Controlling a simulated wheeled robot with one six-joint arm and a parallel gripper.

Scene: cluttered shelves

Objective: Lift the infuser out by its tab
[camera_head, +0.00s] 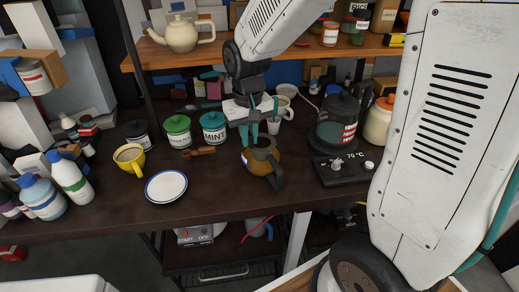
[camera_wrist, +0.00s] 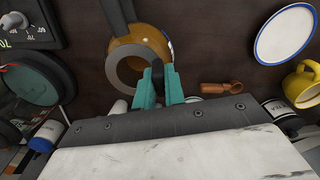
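A glass teapot (camera_head: 258,163) with amber liquid and a dark handle stands on the dark counter. A grey ring-shaped rim (camera_wrist: 122,75) shows at its opening in the wrist view; the infuser body is hidden inside. My gripper (camera_head: 249,143) points down at the back edge of the pot's opening. In the wrist view its two teal fingers (camera_wrist: 160,75) stand a little apart beside the rim. Something dark shows between them, and I cannot tell whether it is the infuser's tab. No grip on it is clear.
A white plate with a blue rim (camera_head: 166,187) and a yellow cup (camera_head: 132,160) stand left. A black heater base reading 70 °C (camera_head: 343,168) is close on the right.

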